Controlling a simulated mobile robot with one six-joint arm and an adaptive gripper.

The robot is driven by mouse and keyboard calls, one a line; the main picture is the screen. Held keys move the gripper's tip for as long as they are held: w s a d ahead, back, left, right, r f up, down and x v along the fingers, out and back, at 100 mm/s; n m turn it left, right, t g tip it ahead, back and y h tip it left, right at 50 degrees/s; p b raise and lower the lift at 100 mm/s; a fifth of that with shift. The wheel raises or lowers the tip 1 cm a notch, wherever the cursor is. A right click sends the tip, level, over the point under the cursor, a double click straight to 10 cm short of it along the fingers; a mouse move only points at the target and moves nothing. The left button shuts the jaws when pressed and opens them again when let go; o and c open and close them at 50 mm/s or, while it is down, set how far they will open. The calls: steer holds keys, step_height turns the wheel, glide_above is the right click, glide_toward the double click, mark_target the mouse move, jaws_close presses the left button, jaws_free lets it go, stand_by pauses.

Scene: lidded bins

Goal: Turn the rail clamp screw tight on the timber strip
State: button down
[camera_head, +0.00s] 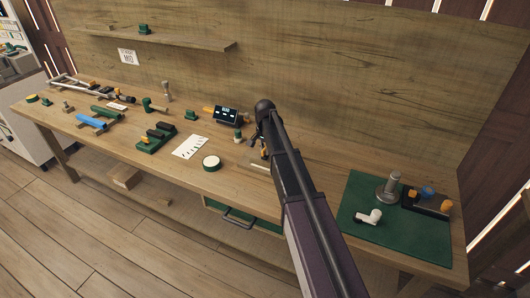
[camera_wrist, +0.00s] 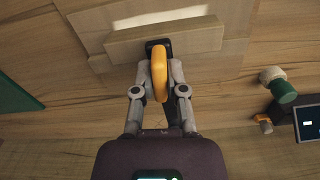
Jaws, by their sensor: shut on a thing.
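The timber strip (camera_wrist: 195,38) lies across the upper part of the wrist view, a pale wooden bar. It also shows in the head view (camera_head: 256,166), beside my gripper. The rail clamp (camera_wrist: 153,43) shows as a small black piece at the strip's near edge. Its orange screw handle (camera_wrist: 159,68) sticks out towards my gripper (camera_wrist: 160,80). The two fingers are shut on the handle, one on each side. In the head view my gripper (camera_head: 264,150) is at the strip, and my arm covers part of it. How tight the clamp sits on the strip cannot be told.
In the wrist view a green and cream knobbed piece (camera_wrist: 279,86) and a dark display box (camera_wrist: 308,121) stand to the right. In the head view a green mat (camera_head: 365,230) with several items lies right of my arm. A round tin (camera_head: 212,163) stands to the left.

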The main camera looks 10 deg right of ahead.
steer(key=shift+m, duration=1.2)
steer(key=shift+m, duration=2.3)
steer(key=shift+m, duration=1.7)
steer(key=shift+m, duration=2)
